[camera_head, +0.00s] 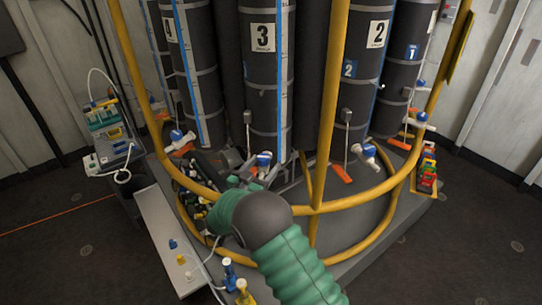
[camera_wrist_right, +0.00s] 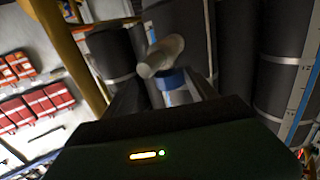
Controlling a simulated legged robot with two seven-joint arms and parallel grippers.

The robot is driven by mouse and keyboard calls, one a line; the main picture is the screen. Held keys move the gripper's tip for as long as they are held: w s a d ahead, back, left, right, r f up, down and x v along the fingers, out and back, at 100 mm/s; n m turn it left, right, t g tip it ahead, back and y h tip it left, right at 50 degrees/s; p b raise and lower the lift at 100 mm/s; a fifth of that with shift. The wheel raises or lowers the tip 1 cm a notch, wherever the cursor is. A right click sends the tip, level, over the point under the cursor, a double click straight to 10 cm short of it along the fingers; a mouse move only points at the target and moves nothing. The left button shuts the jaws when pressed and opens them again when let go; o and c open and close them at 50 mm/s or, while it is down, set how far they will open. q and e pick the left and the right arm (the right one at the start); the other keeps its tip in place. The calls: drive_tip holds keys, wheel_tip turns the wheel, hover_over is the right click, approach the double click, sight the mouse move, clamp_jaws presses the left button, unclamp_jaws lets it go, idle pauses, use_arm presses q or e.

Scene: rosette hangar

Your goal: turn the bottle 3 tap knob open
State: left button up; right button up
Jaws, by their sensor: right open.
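Bottle 3 (camera_head: 263,85) is a tall dark cylinder with a "3" label and a blue-edged level strip. Its tap (camera_head: 264,157), with a blue part and a white part, sits at its foot. My right gripper (camera_head: 262,178) is just below and in front of this tap, at the end of my green-sleeved arm. In the right wrist view, a pale tap piece (camera_wrist_right: 162,56) with a blue collar (camera_wrist_right: 172,80) shows between the two fingers of my open gripper (camera_wrist_right: 163,90). Whether the fingers touch it cannot be told. My left gripper is not in view.
A yellow rail (camera_head: 330,207) curves around the bottles, with an upright yellow post (camera_head: 331,100) right of bottle 3. Other taps stand to the left and right (camera_head: 366,152). A pale bench (camera_head: 170,240) lies at lower left. Dark floor at right is clear.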

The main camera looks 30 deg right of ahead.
sight(266, 155)
drive_tip(key=shift+w+d+r, duration=0.15)
drive_tip(key=shift+w+d, duration=0.05)
drive_tip(key=shift+w, duration=0.35)
drive_tip(key=shift+w+d+r, duration=0.1)
drive_tip(key=shift+w+d, duration=0.05)
drive_tip(key=shift+w, duration=0.4)
drive_tip(key=shift+w+a+r, duration=0.2)
drive_tip(key=shift+a+r, duration=0.25)
drive_tip(key=shift+a, duration=0.2)
drive_tip(key=d, duration=0.1)
drive_tip(key=d+f, duration=0.1)
drive_tip(key=d, duration=0.1)
drive_tip(key=shift+c, duration=1.4)
drive_tip(key=shift+d, duration=0.25)
drive_tip(key=shift+c, duration=1.3)
drive_tip(key=shift+a, duration=0.15)
drive_tip(key=shift+c, duration=1.1)
drive_tip(key=shift+w+a+r, duration=0.15)
drive_tip(key=shift+a, duration=0.55)
clamp_jaws()
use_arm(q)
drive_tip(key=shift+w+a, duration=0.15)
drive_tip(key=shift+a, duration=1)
use_arm(e)
drive_tip(key=shift+d, duration=0.2)
